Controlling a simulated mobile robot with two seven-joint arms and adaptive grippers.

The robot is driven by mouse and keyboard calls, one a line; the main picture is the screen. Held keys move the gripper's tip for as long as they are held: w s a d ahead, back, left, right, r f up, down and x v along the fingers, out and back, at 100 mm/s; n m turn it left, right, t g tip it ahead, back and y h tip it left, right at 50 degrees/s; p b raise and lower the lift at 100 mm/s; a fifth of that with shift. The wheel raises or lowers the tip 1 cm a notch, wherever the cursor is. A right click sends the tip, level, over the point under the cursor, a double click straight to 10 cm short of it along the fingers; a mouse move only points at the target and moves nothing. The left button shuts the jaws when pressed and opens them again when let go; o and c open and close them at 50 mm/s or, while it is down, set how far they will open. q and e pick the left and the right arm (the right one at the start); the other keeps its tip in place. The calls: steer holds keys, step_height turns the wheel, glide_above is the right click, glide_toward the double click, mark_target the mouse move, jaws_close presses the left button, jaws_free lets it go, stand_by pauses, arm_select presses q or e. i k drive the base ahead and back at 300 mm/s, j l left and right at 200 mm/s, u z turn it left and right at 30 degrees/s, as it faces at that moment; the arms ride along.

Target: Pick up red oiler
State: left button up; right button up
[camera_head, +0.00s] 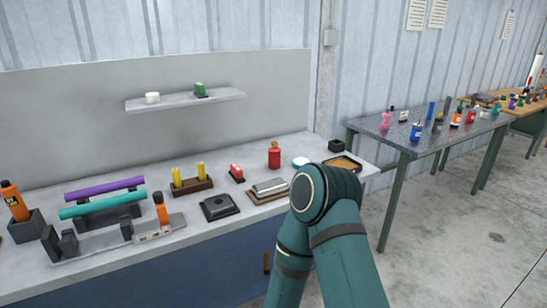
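A teal arm of mine rises from the bottom right to a bent joint in front of the bench's right end, to the right of the red can. Neither gripper shows in the head view, so I cannot see their fingers.
Left of the can are a small red-and-white item (236,173), a wooden block with yellow pieces (191,185) and purple (104,189) and teal tubes (102,205) on a stand. A white round item (300,162) is right of it. A shelf (180,104) hangs above.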

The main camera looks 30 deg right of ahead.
mark_target(275, 156)
steer(key=z, duration=0.55)
steer(key=i+l+z, duration=0.1)
steer(key=z, duration=0.25)
steer(key=i+z, duration=0.25)
steer(key=z, duration=0.15)
steer(key=i+z, duration=0.15)
steer(key=z, duration=0.2)
